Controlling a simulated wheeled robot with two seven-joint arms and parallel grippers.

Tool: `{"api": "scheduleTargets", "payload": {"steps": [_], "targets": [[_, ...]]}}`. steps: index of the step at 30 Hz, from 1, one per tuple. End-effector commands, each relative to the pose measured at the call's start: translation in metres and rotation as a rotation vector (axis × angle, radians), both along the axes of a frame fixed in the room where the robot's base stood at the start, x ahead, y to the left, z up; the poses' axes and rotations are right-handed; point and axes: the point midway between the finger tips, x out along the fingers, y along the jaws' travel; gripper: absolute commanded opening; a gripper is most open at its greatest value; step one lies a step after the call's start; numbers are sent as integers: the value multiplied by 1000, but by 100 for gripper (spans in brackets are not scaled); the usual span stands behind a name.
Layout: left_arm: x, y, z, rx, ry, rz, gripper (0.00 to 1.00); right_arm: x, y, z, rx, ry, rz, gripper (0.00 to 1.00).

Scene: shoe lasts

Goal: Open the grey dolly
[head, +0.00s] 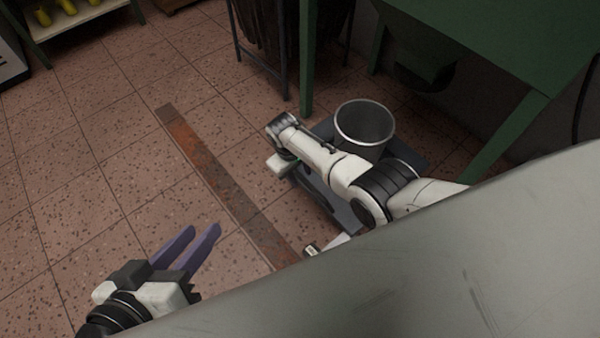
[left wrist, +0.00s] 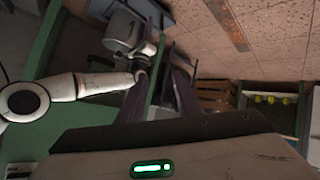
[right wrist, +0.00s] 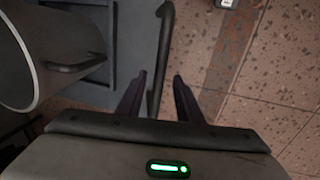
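The grey dolly (head: 335,204) stands on the floor under a metal bin (head: 366,122), partly hidden by my right arm. In the right wrist view its flat grey top (right wrist: 136,38) shows, with a dark bar-like handle (right wrist: 163,45) along its edge. My right gripper (right wrist: 160,77) is open, with the bar between its fingers in the picture; I cannot tell whether they touch it. In the head view its fingers are hidden. My left gripper (head: 203,229) is open and empty over the tiles, left of the dolly.
A green machine (head: 490,50) with legs stands behind and right of the dolly. A dark bin in a frame (head: 275,45) stands at the back. A rusty strip (head: 215,175) crosses the tiled floor. The floor at left is clear. A shelf with yellow items (head: 68,8) is at the far left.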

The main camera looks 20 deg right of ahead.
Motion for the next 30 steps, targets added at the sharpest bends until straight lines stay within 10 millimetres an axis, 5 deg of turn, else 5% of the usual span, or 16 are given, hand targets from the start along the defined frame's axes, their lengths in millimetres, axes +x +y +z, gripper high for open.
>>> {"api": "scheduleTargets", "payload": {"steps": [10,23,30], "targets": [[0,1,6,9,-1,0,31,1,1,9,0,-3,1,32],[-10,32,-39,226,162,3,31,-4,15,81,1,-3,2,32],[-13,41,-41,236,154,43,31,-5,19,101,1,-2,0,32]]}}
